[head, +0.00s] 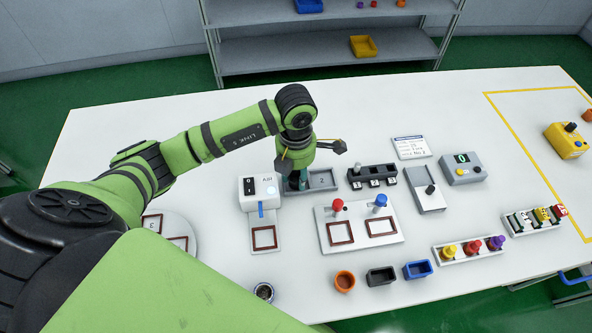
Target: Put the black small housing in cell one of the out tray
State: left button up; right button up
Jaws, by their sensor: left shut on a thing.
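My left gripper (297,184) points down over the left part of a shallow grey tray (333,186). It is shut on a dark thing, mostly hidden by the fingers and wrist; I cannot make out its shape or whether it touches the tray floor. The tray's right cell, marked 2, shows empty; the left cell is covered by my gripper. A small black open box (382,276) stands on the table at the front, between an orange round pot (345,281) and a blue box (418,270). My right gripper is not in view.
A white device (259,190) stands close left of the gripper. A black rack (372,177) stands right of the tray. A white board (358,239) with red and blue knobs lies in front. The table behind the tray is clear.

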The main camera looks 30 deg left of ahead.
pick_arm(q)
jog(key=shift+f, duration=0.1)
jog(key=shift+f, duration=0.15)
jog(key=o, duration=0.6)
jog(key=shift+r, duration=0.25)
notch_tip(320, 180, up, 12)
jog(key=b, duration=0.2)
